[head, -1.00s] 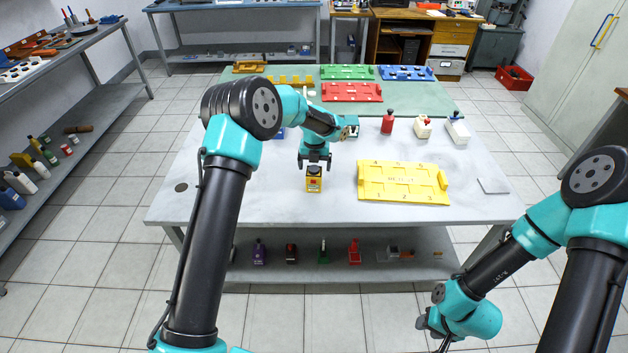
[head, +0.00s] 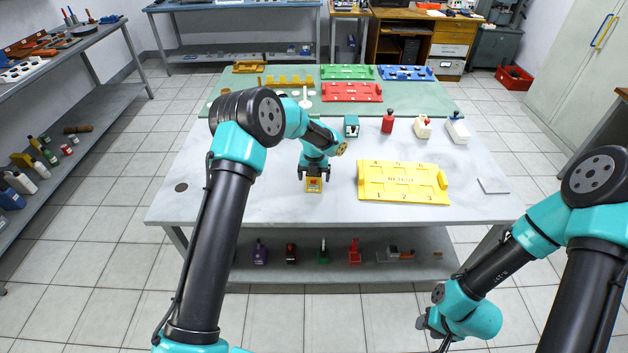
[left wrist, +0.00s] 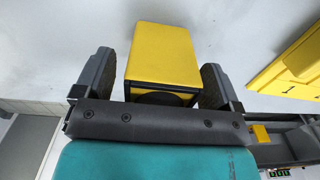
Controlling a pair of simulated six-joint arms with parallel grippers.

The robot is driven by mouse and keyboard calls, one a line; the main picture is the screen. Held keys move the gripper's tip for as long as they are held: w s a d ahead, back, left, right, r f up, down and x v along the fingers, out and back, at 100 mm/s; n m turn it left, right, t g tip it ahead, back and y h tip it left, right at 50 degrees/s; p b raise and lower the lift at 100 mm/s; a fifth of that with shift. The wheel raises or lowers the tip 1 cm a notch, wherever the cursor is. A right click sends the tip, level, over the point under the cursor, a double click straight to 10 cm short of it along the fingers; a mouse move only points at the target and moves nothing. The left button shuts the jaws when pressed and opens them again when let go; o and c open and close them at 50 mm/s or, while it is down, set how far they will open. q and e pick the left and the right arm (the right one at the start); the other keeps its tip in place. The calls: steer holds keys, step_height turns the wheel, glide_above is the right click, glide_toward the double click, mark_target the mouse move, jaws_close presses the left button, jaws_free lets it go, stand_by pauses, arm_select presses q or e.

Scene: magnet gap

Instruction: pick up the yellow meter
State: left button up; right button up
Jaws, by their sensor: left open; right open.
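The yellow meter (head: 313,186) is a small yellow block with a dark lower part, standing on the white table left of the yellow tray. My left gripper (head: 314,174) is over it, pointing down, with its fingers apart. In the left wrist view the meter (left wrist: 163,55) lies between the two open fingers of the left gripper (left wrist: 160,85), with a gap visible on each side. My right gripper (head: 430,322) hangs low at the right, in front of the table and away from the meter; its fingers are small and partly hidden by the arm.
A yellow tray (head: 403,182) with numbered places lies right of the meter. Behind stand a teal block (head: 351,126), a red bottle-like piece (head: 388,122) and two white pieces. Green, red and blue trays lie on the green mat (head: 420,102).

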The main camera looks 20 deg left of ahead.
arm_select(q)
steer(key=shift+c, duration=0.4)
steer(key=c, duration=1)
steer(key=shift+r, duration=0.1)
steer(key=shift+r, duration=1.2)
steer(key=shift+s+d+r, duration=0.1)
steer(key=shift+s+r, duration=0.3)
steer(key=shift+r, duration=0.15)
steer(key=s+d, duration=0.1)
steer(key=s, duration=0.4)
steer(key=s+d+r, duration=0.1)
steer(key=s, duration=0.3)
steer(key=s+d, duration=0.2)
steer(key=s, duration=0.3)
steer(key=shift+s+d+r, duration=0.1)
steer(key=shift+s+r, duration=0.1)
steer(key=shift+s, duration=0.1)
steer(key=shift+w, duration=0.1)
steer(key=shift+w+a+f, duration=0.75)
steer(key=shift+w, duration=1.8)
steer(key=shift+w+a+f, duration=0.7)
steer(key=shift+w+a, duration=0.05)
steer(key=shift+w, duration=1.75)
steer(key=shift+w+a+f, duration=0.75)
steer(key=shift+w, duration=1.8)
